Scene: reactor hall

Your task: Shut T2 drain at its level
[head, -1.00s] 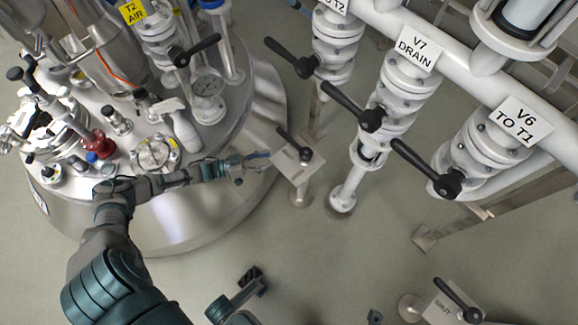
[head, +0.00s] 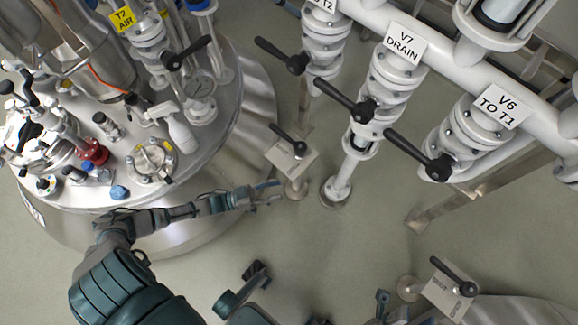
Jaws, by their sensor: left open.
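A small stand with a plate (head: 292,162) and a black lever (head: 287,140) is beside the T2 tank (head: 255,100), at the picture's middle. Its lever slants from upper left to a pivot at lower right. The plate's lettering is too small to read, so I cannot tell whether it is the T2 drain. My left gripper (head: 268,191) is open and empty, below and left of the plate and apart from the lever in the picture. My right gripper cannot be made out; only teal and black parts of mine show at the bottom edge.
The V7 DRAIN valve (head: 392,90) and V6 TO T1 valve (head: 472,135) with black levers hang on a white pipe at right. A similar plate with a lever (head: 455,277) stands at lower right. A spray bottle (head: 178,130) is on the tank top. Floor between is clear.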

